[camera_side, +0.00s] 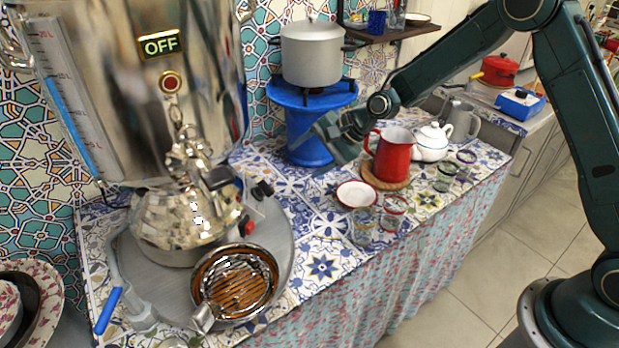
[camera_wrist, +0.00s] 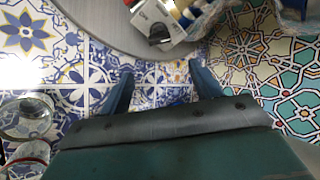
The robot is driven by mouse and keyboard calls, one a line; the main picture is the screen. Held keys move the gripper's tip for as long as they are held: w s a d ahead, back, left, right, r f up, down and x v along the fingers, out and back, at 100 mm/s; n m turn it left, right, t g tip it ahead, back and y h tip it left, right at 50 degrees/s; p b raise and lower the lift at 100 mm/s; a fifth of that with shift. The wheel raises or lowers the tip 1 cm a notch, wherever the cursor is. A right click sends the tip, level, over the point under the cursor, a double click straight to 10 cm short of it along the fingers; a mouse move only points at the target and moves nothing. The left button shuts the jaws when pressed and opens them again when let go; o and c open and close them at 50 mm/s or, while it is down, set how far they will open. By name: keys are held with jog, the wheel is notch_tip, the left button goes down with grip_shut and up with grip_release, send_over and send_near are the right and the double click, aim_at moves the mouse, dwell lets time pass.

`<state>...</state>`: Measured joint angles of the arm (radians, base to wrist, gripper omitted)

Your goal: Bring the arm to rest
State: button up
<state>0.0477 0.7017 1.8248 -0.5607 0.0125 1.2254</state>
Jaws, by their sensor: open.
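My gripper (camera_side: 325,150) hangs over the tiled counter, in front of the blue stand and left of the red pitcher. In the wrist view its two blue fingers (camera_wrist: 158,80) are spread apart with only patterned tiles between them, so it is open and empty. My arm reaches in from the right over the counter.
The samovar (camera_side: 150,90) stands at left, its panel reading OFF. A red pitcher (camera_side: 393,155) on a wooden trivet, a white teapot (camera_side: 431,142), a red-rimmed saucer (camera_side: 356,194) and glasses (camera_side: 364,224) stand near. A grey pot (camera_side: 312,55) sits on the blue stand (camera_side: 312,122).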

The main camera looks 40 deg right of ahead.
jog(key=shift+r, duration=0.1)
jog(key=s+d+r+n+h, duration=0.2)
jog(key=s+r+n, duration=0.1)
jog(key=s+r, duration=0.45)
jog(key=s+d+r+n+h, duration=0.2)
jog(key=s+d+r+n, duration=0.15)
jog(key=s+r, duration=0.4)
jog(key=s+d+r+n+h, duration=0.1)
jog(key=s+d+r+n, duration=0.1)
jog(key=s, duration=0.9)
jog(key=s+d+r+n+g+h, duration=0.1)
jog(key=s+d+r+n, duration=0.1)
jog(key=s, duration=1)
jog(key=shift+d+n+h, duration=0.3)
jog(key=shift+d+n, duration=0.55)
jog(key=shift+n, duration=0.1)
jog(key=shift+r, duration=0.1)
